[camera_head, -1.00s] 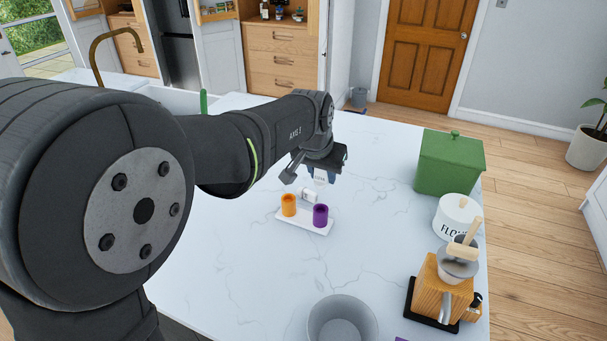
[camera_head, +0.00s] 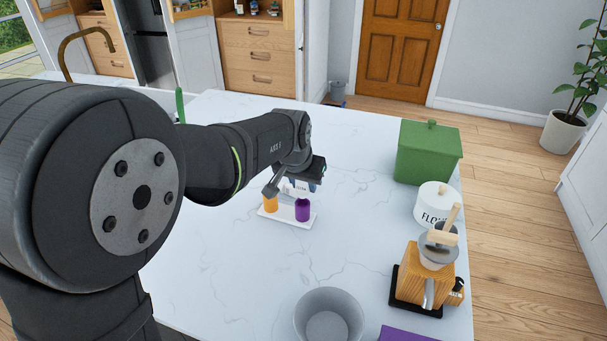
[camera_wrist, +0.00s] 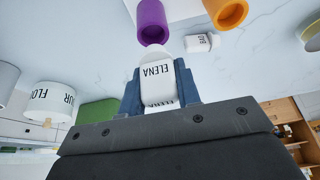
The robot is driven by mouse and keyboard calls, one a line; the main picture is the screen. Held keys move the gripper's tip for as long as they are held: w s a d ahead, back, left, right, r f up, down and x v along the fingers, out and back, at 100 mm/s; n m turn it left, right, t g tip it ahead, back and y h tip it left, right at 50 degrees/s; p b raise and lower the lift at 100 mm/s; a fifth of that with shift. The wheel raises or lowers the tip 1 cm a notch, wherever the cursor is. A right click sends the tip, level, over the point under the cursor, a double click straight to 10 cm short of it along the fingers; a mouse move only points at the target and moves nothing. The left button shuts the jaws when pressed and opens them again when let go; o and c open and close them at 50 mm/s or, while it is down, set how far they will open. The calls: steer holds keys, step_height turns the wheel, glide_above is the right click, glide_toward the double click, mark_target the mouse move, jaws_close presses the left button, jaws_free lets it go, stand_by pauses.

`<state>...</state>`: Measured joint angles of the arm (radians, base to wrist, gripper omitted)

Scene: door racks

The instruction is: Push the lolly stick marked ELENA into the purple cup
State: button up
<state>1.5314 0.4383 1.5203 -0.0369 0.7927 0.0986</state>
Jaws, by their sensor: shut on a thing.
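The white lolly stick marked ELENA (camera_wrist: 156,72) is between the blue fingers of my gripper (camera_wrist: 160,82), which is shut on it. Its rounded end points toward the open mouth of the purple cup (camera_wrist: 152,22). In the wrist view the end appears just short of the cup's rim; I cannot tell whether they touch. In the head view the purple cup (camera_head: 302,211) stands upright on a white tray (camera_head: 288,217), and my gripper (camera_head: 309,186) is low, just behind it. The stick is mostly hidden there.
An orange cup (camera_head: 271,203) stands on the same tray, left of the purple one. Another white lettered piece (camera_wrist: 199,42) lies near the cups. A green box (camera_head: 428,153), a flour canister (camera_head: 436,204) and a grey bowl (camera_head: 327,318) stand apart.

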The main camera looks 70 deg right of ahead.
mark_target(303, 190)
steer(key=shift+f, duration=0.5)
steer(key=shift+f, duration=1.25)
stand_by(0.9)
steer(key=o, duration=1.1)
steer(key=shift+r, duration=0.1)
steer(key=v, duration=1.7)
steer(key=shift+a, duration=0.15)
steer(key=x, duration=1.7)
